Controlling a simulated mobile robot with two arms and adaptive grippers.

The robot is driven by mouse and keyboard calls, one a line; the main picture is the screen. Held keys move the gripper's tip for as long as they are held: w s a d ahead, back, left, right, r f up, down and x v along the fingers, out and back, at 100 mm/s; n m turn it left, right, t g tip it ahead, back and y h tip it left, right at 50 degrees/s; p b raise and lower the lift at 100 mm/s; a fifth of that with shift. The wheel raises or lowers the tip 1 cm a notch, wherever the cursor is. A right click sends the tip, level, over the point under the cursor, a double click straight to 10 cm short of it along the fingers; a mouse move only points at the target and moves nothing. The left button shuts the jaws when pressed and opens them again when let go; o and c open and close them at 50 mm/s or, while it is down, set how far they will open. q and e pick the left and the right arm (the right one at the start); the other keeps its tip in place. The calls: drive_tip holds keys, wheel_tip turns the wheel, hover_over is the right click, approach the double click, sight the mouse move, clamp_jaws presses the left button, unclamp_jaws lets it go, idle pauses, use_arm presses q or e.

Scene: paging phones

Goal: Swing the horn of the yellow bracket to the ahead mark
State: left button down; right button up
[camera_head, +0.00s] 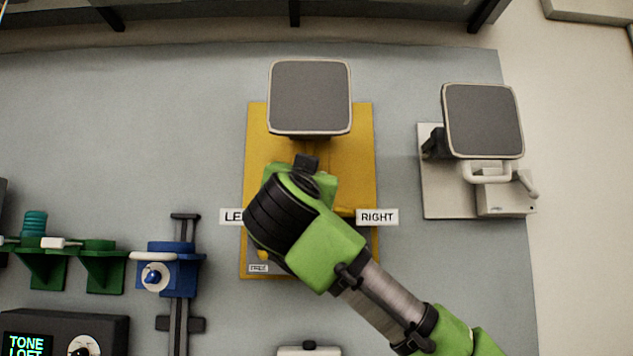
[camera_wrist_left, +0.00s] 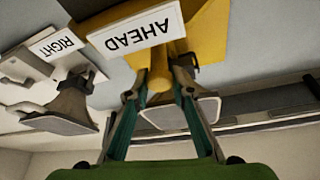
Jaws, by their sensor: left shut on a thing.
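The yellow bracket (camera_head: 363,150) is fixed to the grey board, and its horn (camera_head: 308,97), with a dark square face and pale rim, is at its top, roughly centred. The left wrist view shows the horn (camera_wrist_left: 195,110) behind the fingers. My left gripper (camera_wrist_left: 160,82) is shut on a yellow bar (camera_wrist_left: 160,72) of the bracket, close to the AHEAD mark (camera_wrist_left: 136,27). In the head view my green and black arm covers the bracket's middle, the fingertips and the AHEAD mark. My right gripper is not in view.
A pale bracket with another horn (camera_head: 483,120) is to the right. A blue clamp with a knob (camera_head: 168,272), green brackets (camera_head: 103,265) and a black TONE box (camera_head: 65,335) are at lower left. The upper left of the board is clear.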

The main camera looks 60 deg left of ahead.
use_arm(q)
drive_tip(key=shift+r, duration=0.1)
drive_tip(key=c, duration=1.8)
unclamp_jaws()
drive_tip(key=shift+w, duration=0.1)
drive_tip(key=shift+o, duration=0.4)
drive_tip(key=shift+w+a, duration=0.1)
drive_tip(key=shift+a, duration=0.2)
drive_tip(key=shift+s+d+f, duration=0.2)
drive_tip(key=shift+d, duration=0.1)
drive_tip(key=v, duration=1.1)
drive_tip(key=shift+s+d+f, duration=0.1)
drive_tip(key=shift+f, duration=0.05)
